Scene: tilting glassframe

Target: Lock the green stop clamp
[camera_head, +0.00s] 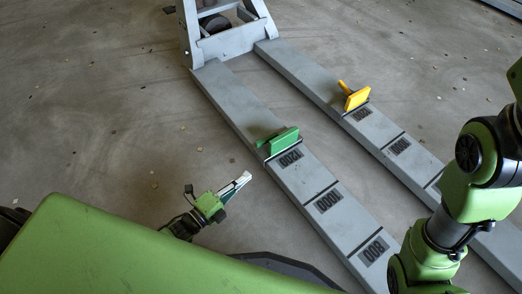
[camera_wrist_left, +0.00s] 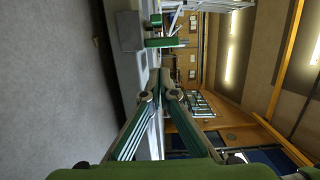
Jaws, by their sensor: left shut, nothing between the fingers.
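The green stop clamp (camera_head: 282,142) sits on the nearer grey rail (camera_head: 232,100), beside the mark that looks like 1200. Its plate stands up across the rail. I cannot tell how its lock is set. My left gripper (camera_head: 246,176) is shut and empty, left of this rail and short of the green clamp, apart from it. In the left wrist view the two fingers meet at their tips (camera_wrist_left: 160,80), with a green part (camera_wrist_left: 165,42), likely the clamp, beyond them. My right arm shows at the right of the head view; its gripper is out of view.
A yellow clamp (camera_head: 356,99) with a raised handle sits on the farther rail (camera_head: 310,76). Both rails join a grey upright frame (camera_head: 226,42) at the back. Concrete floor (camera_head: 100,110) lies open left of the rails. Further rail marks run towards the front right.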

